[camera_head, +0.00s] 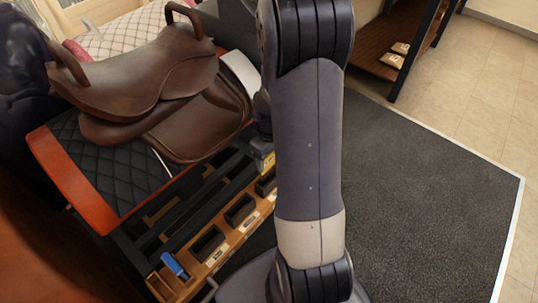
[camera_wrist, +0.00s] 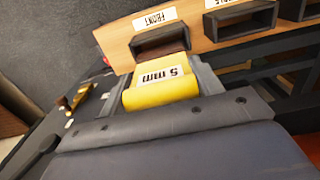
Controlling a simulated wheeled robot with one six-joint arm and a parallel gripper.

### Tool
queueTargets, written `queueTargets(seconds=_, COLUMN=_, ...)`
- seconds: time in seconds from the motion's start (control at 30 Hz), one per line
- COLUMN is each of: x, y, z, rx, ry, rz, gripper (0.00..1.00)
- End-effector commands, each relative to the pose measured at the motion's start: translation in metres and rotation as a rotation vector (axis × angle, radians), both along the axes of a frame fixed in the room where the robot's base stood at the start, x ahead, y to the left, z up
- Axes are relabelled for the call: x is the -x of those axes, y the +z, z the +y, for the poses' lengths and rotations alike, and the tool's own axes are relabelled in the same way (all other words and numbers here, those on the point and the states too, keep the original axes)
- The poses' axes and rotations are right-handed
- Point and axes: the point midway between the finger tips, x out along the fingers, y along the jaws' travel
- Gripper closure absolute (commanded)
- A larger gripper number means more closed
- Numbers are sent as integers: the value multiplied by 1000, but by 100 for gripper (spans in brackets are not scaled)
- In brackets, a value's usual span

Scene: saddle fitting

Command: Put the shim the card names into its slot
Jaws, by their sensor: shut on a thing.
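In the wrist view my gripper (camera_wrist: 161,76) is shut on a yellow shim (camera_wrist: 160,94) marked "5 mm", with a grey finger on each side. The shim's far end points at a black-framed slot (camera_wrist: 160,38) under a "FRONT" label. In the head view a small yellow part (camera_head: 266,161) shows beside my arm, which hides most of the gripper. I see no readable card.
The wooden slot rail (camera_head: 222,229) runs below the brown saddle (camera_head: 150,80). A blue piece (camera_head: 174,265) sits at its near end. Another black-framed slot (camera_wrist: 241,18) is right of the front one. A dark mat (camera_head: 430,190) lies clear at right.

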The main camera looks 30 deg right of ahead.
Motion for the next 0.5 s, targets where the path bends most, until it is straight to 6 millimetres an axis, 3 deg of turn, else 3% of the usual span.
queueTargets(seconds=0.5, x=0, y=-40, z=0, rx=0, ry=0, rz=0, gripper=61)
